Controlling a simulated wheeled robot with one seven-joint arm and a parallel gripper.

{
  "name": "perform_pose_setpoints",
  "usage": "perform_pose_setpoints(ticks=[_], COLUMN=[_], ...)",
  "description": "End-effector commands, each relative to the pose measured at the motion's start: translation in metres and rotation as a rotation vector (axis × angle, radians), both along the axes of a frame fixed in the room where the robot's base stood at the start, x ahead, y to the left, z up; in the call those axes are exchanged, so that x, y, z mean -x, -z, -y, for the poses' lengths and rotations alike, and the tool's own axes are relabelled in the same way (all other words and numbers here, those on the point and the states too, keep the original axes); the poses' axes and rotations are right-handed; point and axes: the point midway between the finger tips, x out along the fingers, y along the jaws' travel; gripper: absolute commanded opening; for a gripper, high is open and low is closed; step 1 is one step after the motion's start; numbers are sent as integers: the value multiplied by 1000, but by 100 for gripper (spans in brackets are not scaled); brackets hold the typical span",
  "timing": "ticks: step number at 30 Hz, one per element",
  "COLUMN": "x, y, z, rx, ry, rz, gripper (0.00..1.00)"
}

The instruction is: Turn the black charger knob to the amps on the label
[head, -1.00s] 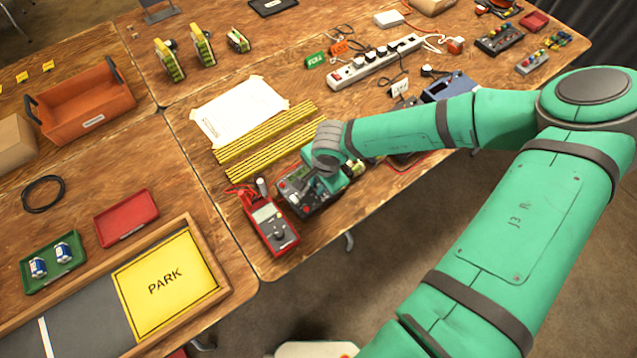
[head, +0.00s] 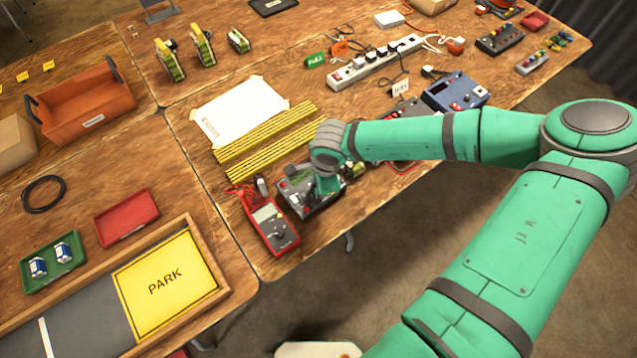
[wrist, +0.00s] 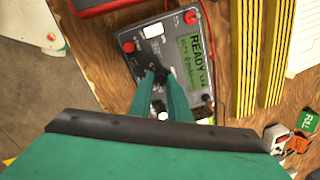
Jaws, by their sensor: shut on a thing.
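A dark grey charger (head: 297,207) sits near the front edge of the table, under my wrist in the head view. In the wrist view the same charger (wrist: 130,58) shows its face, with a green screen (wrist: 193,48) that reads READY above smaller lines too small to read surely. My gripper (wrist: 160,77) points down at the face, its green fingers shut on the black knob (wrist: 158,73). The fingers mostly cover the knob, so its pointer and the marks around it cannot be made out. The label's amps cannot be read.
A red multimeter (head: 270,222) stands close beside the charger. Yellow striped strips (head: 265,140) and a paper sheet (head: 238,110) lie behind it. A blue unit (head: 455,92) and a power strip (head: 375,62) are farther right and back.

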Motion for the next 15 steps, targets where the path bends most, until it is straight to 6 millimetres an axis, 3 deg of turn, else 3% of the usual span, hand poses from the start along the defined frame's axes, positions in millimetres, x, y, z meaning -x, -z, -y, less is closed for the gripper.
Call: perform_pose_setpoints(ticks=[15], x=[-2], y=[0], z=[0], rx=[-14], ry=[99], rz=[-9], gripper=[0])
